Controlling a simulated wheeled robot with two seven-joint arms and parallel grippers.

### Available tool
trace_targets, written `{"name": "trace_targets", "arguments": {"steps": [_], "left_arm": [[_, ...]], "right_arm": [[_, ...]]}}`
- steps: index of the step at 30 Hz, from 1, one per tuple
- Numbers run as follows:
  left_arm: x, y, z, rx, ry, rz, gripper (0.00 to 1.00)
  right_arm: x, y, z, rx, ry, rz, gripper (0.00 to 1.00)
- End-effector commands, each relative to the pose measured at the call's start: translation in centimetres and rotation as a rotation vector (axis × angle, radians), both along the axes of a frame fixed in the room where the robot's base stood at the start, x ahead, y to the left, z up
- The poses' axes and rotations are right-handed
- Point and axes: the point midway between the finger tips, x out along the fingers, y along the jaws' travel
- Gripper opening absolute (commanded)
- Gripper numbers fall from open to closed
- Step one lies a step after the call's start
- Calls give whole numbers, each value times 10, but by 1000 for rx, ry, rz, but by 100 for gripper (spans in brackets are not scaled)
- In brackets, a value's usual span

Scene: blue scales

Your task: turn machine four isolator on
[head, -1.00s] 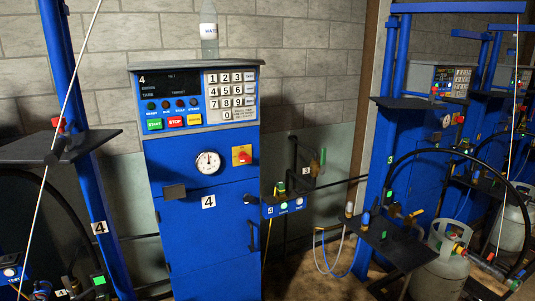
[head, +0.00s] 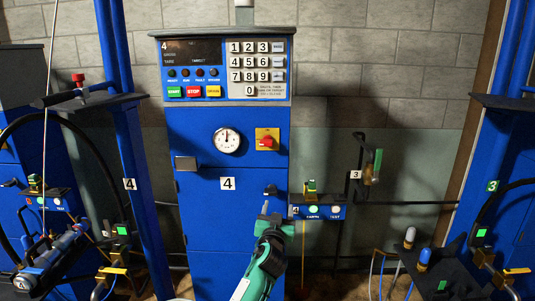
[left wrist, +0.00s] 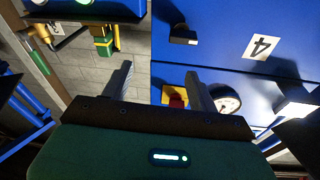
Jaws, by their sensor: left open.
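The machine four isolator is a red rotary knob (head: 267,142) on a yellow plate, on the blue cabinet marked 4 (head: 205,222), right of the round gauge. Its on or off position is too small to tell. My left gripper (head: 277,213) is in front of the cabinet, below the isolator and clear of it. In the left wrist view, the open, empty jaws (left wrist: 157,72) point toward the cabinet. The red knob (left wrist: 176,98) shows low between the fingers, near the right one, which partly hides its plate. My right gripper is not in view.
A round gauge (head: 228,140) is left of the isolator. A keypad (head: 257,67) and coloured buttons sit above. Machine three's station (head: 510,150) stands at the right. Space before the isolator is clear.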

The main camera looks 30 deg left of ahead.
Motion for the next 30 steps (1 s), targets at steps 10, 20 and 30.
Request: {"name": "trace_targets", "arguments": {"steps": [10,20,30], "left_arm": [[-32,24,132,9,-279,86,60],[15,53,156,11,-275,87,60],[61,80,176,10,-274,85,60]], "right_arm": [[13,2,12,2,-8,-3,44],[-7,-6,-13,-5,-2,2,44],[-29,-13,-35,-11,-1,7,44]]}}
